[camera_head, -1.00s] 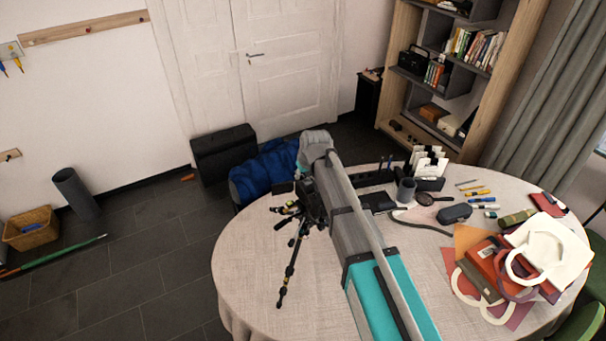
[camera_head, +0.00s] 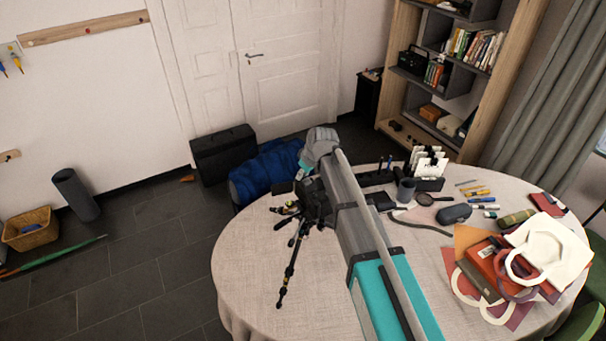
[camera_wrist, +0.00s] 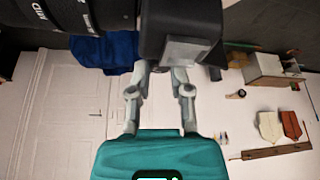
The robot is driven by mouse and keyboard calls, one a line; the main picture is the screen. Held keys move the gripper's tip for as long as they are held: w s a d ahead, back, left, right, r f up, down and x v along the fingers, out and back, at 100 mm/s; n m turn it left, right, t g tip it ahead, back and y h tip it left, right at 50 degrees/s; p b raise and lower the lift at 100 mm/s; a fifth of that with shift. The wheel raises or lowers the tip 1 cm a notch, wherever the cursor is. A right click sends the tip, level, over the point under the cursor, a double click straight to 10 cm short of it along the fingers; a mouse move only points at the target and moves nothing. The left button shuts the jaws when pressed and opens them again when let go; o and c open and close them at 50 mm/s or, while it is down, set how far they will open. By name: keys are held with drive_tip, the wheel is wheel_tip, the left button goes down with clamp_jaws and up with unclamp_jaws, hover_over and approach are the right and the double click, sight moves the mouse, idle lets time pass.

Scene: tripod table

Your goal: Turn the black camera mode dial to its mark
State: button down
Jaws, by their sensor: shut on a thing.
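The black camera (camera_head: 316,198) sits on a tripod (camera_head: 289,265) on the round table, partly behind my arm. In the wrist view its lens (camera_wrist: 75,15) is at top left and its dark body (camera_wrist: 180,22) at top centre. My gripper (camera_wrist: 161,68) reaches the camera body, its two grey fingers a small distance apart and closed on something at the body. The mode dial itself is hidden at the fingertips, and its mark cannot be made out. In the head view my fingers are hidden behind my wrist.
The round table (camera_head: 255,290) is clear at its front left. A grey cup (camera_head: 406,190), a magnifier, a dark case (camera_head: 454,213), pens and a pile of books and folders (camera_head: 495,270) lie on the right. A blue bag (camera_head: 265,172) is behind the table.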

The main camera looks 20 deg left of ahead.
drive_tip(key=shift+n, duration=0.3)
drive_tip(key=c, duration=0.5)
unclamp_jaws()
drive_tip(key=shift+c, duration=0.2)
drive_tip(key=shift+m, duration=0.5)
drive_tip(key=shift+s+a+m+t+h, duration=0.1)
drive_tip(key=shift+m+t+h, duration=0.35)
drive_tip(key=shift+m, duration=1.05)
drive_tip(key=p+v, duration=1.2)
drive_tip(key=v, duration=0.2)
drive_tip(key=shift+p, duration=0.4)
drive_tip(key=shift+f, duration=0.1)
